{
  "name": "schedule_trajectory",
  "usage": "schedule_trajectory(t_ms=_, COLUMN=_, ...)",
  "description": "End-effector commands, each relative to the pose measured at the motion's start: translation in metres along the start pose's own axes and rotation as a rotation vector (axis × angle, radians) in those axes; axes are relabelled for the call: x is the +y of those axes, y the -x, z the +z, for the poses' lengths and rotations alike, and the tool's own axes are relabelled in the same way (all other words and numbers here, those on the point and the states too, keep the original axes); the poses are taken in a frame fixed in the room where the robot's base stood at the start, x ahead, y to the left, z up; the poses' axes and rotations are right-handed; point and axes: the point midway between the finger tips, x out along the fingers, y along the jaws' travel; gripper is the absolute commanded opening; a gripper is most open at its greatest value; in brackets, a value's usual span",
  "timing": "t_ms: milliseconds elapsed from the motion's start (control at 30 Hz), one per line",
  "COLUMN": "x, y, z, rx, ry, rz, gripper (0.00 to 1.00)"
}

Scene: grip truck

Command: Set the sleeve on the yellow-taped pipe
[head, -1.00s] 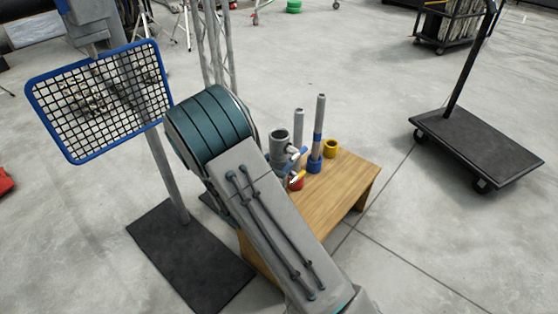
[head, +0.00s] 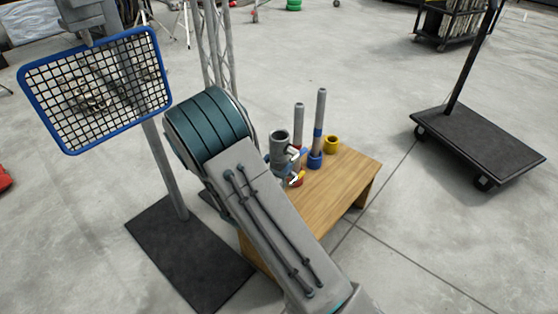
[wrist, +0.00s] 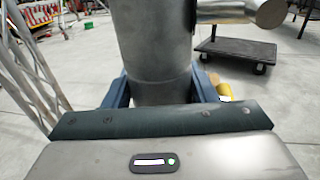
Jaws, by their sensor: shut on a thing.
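The sleeve is a grey metal tube with a side stub. In the head view it (head: 279,148) stands upright at the left of the wooden table. My gripper (wrist: 160,88) is shut on the sleeve (wrist: 152,45), its blue fingers on both sides of it in the wrist view. Two grey pipes stand just beyond: one with blue tape (head: 319,120) and a blue base, and one (head: 298,125) with red low down. I see no yellow tape on either. The sleeve's lower end is hidden, so I cannot tell what is under it.
A yellow ring (head: 332,144) sits on the wooden table (head: 335,195), right of the blue-based pipe. A blue-framed mesh panel (head: 98,92) on a stand is at the left. A flat black cart (head: 478,145) is at the right. Open floor lies between table and cart.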

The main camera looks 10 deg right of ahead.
Motion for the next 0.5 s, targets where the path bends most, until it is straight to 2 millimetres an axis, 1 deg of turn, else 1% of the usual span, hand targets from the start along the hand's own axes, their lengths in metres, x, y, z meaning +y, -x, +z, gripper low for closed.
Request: schedule_trajectory(t_ms=500, x=0.0, y=0.0, z=-0.02, rx=-0.002, ry=0.0, rz=-0.001, gripper=0.1)
